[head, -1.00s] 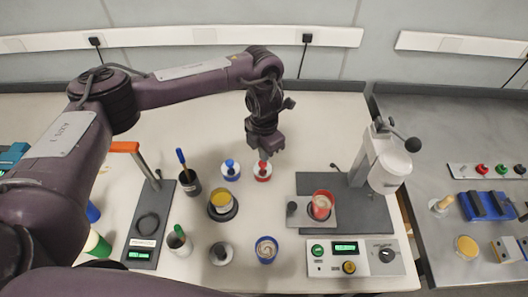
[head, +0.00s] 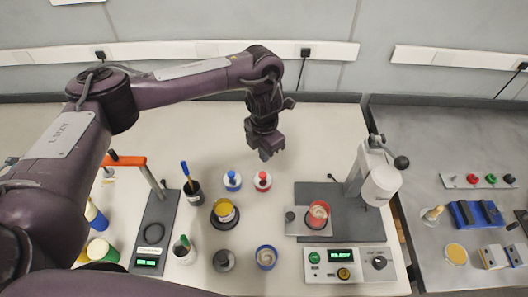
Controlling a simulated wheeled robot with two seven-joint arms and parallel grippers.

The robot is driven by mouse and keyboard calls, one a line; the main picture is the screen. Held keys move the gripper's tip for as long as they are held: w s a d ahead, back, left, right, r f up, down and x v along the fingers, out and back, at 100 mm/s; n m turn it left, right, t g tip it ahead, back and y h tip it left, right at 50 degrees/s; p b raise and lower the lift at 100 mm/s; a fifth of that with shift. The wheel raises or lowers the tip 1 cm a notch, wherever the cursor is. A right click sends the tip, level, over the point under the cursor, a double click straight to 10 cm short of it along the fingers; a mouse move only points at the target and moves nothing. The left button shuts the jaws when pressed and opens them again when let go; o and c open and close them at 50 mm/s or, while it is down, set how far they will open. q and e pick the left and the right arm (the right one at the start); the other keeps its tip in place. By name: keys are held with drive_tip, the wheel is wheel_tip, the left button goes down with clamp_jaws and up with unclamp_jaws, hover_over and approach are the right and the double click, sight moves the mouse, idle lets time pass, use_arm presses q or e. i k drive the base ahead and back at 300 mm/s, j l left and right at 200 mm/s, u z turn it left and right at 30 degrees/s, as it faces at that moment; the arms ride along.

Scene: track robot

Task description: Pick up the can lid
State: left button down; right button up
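No part is clearly marked as the can lid. Two small white discs with knobs, one blue (head: 232,181) and one red (head: 263,182), stand side by side mid-table. A grey round piece with a knob (head: 224,261) lies nearer me. A red can (head: 317,216) with pale contents stands on the press plate, and a blue can (head: 266,257) stands left of the control box. My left gripper (head: 267,155) hangs fingers down above the table, just behind the red-knobbed disc, holding nothing visible. Its finger gap cannot be made out. My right gripper is out of view.
A lever press (head: 379,184) stands on a dark base (head: 345,196), behind a control box (head: 345,264). A yellow-filled can (head: 223,211), a pen pot (head: 193,193) and a scale (head: 155,234) with an orange-handled stand are at left. Free table lies behind the discs.

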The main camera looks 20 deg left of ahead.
sight(223, 260)
drive_tip(key=k, duration=1.5)
